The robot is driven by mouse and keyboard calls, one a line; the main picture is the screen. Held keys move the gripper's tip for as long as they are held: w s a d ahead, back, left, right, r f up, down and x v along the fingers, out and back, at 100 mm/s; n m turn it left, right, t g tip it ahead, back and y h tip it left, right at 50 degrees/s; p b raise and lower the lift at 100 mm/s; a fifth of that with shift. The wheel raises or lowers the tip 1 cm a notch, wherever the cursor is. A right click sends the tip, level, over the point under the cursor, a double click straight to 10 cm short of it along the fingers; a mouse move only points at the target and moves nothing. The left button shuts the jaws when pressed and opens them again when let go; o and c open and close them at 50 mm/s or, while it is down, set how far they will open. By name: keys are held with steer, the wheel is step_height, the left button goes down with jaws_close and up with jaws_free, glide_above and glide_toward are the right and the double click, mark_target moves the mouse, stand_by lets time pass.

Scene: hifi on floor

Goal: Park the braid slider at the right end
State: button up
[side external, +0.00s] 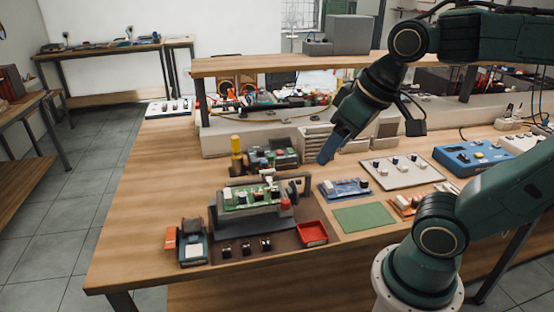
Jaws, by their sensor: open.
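I cannot single out the braid slider with certainty at this size. A green circuit board (250,197) sits in a dark holder (248,221) on the bench, with a red part (285,204) at its right end. Several small black pieces with light tops (246,248) stand in a row on a brown mat in front of the holder. My gripper (325,157) is above the bench, behind and to the right of the holder, pointing down and left. It is open, touches nothing that I can see, and its gap is hard to make out.
A red tray (312,233) and a green mat (364,218) lie right of the holder. A blue board (345,188) and a pale panel with knobs (402,171) lie behind the mat. A yellow-topped post (236,150) stands behind the holder. A dark device (193,241) stands at the left.

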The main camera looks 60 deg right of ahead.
steer(key=w+d+r+m+g, duration=0.1)
steer(key=w+d+m+g, duration=0.3)
steer(key=w, duration=0.8)
steer(key=m+g, duration=0.1)
steer(key=m, duration=0.3)
glide_above(267, 170)
step_height(267, 170, down, 7)
steer(key=shift+d+f, duration=0.1)
steer(key=shift+f, duration=0.1)
step_height(267, 170, down, 14)
steer(key=shift+r, duration=0.2)
